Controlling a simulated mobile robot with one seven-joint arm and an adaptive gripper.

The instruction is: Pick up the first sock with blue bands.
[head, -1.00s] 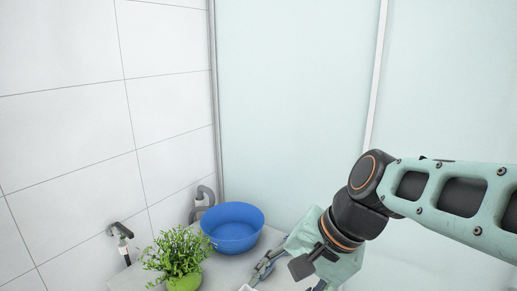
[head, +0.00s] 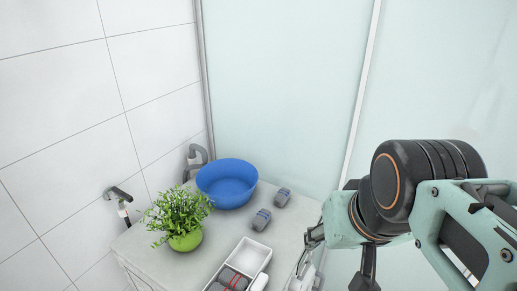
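Two small grey rolled socks with bluish bands lie on the pale counter. One sock (head: 282,197) is farther back, right of the blue bowl. The other sock (head: 261,219) is nearer, in front of the bowl's right side. Neither is touched by my gripper. My gripper (head: 303,262) points down to the right of both socks, near the counter's right side. Its fingers are small and partly hidden, so I cannot tell how far apart they are.
A white divided tray (head: 249,256) at the front holds dark rolled items with red bands. A blue bowl (head: 227,184) stands at the back, a green potted plant (head: 178,216) at the left. A tiled wall and frosted panels close off the back.

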